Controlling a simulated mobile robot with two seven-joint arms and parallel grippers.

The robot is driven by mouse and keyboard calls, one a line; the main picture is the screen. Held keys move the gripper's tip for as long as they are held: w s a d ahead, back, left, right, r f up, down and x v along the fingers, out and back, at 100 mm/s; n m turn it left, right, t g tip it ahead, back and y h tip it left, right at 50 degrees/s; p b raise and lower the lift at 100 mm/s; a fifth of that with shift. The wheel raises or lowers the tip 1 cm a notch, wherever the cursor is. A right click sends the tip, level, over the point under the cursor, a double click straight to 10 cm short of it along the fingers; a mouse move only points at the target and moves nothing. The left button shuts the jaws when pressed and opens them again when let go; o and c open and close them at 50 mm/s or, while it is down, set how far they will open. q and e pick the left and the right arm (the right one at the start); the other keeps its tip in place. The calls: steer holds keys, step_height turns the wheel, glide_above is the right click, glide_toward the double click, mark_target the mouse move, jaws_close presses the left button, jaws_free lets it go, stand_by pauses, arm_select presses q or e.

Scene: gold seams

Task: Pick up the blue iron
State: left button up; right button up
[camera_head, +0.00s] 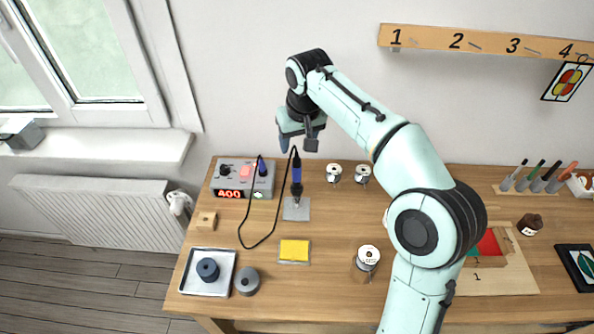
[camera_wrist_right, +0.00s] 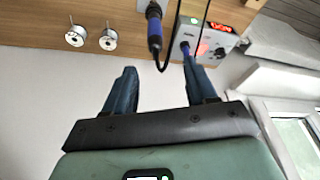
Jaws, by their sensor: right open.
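The blue iron (camera_head: 297,177) stands upright with its tip end in a stand on a grey metal plate (camera_head: 291,212), beside the station (camera_head: 232,183). Its black cable arcs from the top of the handle. In the right wrist view, the blue handle (camera_wrist_right: 154,30) shows beyond the fingertips, near the top. My right gripper (camera_head: 297,144) is open and empty, above and behind the iron, close to the wall. Its two spread fingers also show in the right wrist view (camera_wrist_right: 160,80), with nothing between them. My left gripper is not recognisable in either view.
The cable loops over the table between station and stand. Two spools (camera_head: 348,174) stand right of the iron. A numbered rail (camera_head: 480,41) hangs on the wall.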

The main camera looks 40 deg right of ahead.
mark_target(298, 161)
steer(key=x, duration=0.6)
steer(key=shift+s+a+f+b, duration=0.15)
steer(key=shift+s+b, duration=0.1)
steer(key=shift+b, duration=0.15)
steer(key=shift+w+f, duration=0.2)
steer(key=shift+f, duration=0.25)
steer(key=x, duration=0.2)
steer(key=d+x, duration=0.1)
steer(key=x, duration=0.2)
steer(key=shift+s, duration=0.15)
arm_select(q)
steer(key=shift+s+f, duration=0.75)
steer(key=shift+f, duration=0.15)
arm_select(e)
steer(key=shift+r, duration=0.1)
jaws_close()
